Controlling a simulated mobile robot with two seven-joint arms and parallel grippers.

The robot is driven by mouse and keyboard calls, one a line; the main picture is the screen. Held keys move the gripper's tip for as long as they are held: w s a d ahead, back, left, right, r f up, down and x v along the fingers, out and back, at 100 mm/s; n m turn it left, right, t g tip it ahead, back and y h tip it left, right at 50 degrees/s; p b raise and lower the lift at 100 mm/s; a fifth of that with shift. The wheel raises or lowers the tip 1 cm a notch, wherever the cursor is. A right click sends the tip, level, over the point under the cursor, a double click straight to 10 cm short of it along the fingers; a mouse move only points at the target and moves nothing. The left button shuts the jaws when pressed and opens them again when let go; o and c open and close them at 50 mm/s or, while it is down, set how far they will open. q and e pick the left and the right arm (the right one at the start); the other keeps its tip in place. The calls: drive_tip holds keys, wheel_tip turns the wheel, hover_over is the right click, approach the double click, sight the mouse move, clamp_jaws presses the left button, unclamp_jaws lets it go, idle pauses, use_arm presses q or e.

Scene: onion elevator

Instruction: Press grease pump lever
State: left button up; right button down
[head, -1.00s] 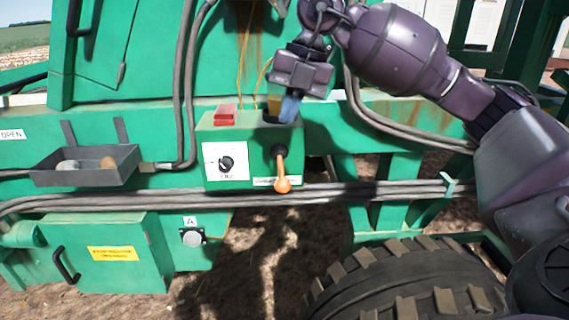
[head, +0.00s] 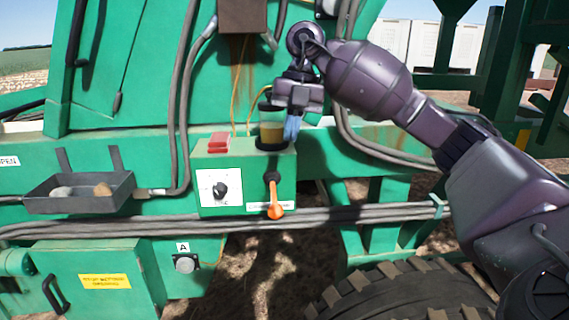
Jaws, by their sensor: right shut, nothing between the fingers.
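A lever with an orange knob (head: 275,211) hangs down from the front of a green control box (head: 240,158). The box also carries a black rotary knob (head: 221,190) on a white plate and a red switch (head: 218,143) on top. A clear reservoir with amber contents (head: 271,130) stands on the box's right end. My right gripper (head: 292,128) is shut and empty, pointing down beside the reservoir, above the lever. It overlaps the reservoir's right side in the picture; I cannot tell whether they touch. My left gripper is out of view.
A metal tray (head: 80,203) with stones is fixed at the left. Hoses run along the frame below the box. A large tyre (head: 400,295) is at the lower right. A green cabinet with a yellow label (head: 105,282) is at the lower left.

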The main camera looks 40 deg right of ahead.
sight(277, 204)
drive_tip(key=x, duration=1.2)
drive_tip(key=shift+a+f, duration=0.1)
drive_tip(key=shift+f, duration=0.45)
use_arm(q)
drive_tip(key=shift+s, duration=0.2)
use_arm(e)
drive_tip(key=shift+f, duration=0.15)
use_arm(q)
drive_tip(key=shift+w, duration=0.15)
